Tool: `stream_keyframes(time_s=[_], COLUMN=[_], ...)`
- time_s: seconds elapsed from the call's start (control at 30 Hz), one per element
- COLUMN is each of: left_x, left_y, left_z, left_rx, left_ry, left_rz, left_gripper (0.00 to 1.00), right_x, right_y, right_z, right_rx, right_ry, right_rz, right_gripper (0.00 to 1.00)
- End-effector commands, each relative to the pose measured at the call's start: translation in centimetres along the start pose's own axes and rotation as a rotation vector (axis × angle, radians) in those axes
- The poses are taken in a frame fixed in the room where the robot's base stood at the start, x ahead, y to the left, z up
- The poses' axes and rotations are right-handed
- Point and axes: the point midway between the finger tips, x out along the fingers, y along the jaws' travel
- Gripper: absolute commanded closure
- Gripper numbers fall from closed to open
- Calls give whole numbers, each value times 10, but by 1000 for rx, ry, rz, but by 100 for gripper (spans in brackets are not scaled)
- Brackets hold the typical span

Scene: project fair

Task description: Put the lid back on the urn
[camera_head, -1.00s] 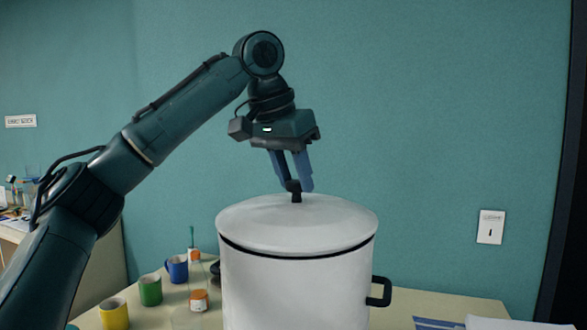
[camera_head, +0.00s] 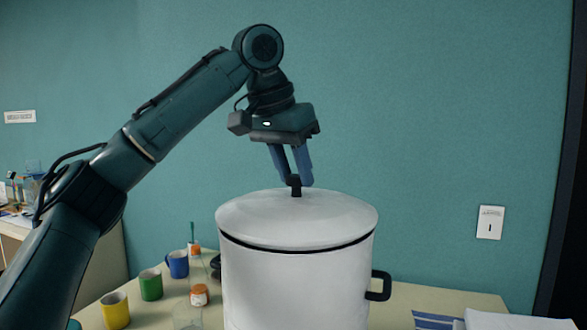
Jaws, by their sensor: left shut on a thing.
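The white urn (camera_head: 290,287) stands on the table, with a black handle on its right side. The white lid (camera_head: 300,222) lies over the urn's mouth, with a dark band showing between lid and body. A black knob (camera_head: 296,190) stands up from the lid's middle. My left gripper (camera_head: 296,181) comes down from above and is shut on the knob, its two blue fingers at the knob's top. The far side of the lid's rim is hidden. My right gripper is not in view.
Yellow (camera_head: 115,311), green (camera_head: 151,285) and blue (camera_head: 178,264) mugs stand on the table left of the urn. Small orange-capped jars (camera_head: 198,296) sit close to the urn's left side. Papers (camera_head: 487,320) lie at the right. A teal wall is behind.

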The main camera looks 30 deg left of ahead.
Motion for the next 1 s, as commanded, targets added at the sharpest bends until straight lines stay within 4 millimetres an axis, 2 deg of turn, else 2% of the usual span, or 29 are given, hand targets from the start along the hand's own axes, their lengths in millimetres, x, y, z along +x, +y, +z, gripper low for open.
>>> stream_keyframes(time_s=[0.47, 1.0], left_x=[0, 10], left_y=[0, 0], left_z=[0, 4], left_rx=[0, 0], left_ry=[2, 2], left_rz=[0, 1], left_gripper=[100, 100], right_x=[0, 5], right_y=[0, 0], right_z=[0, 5], right_rx=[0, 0], right_ry=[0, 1], right_rz=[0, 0], right_gripper=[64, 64])
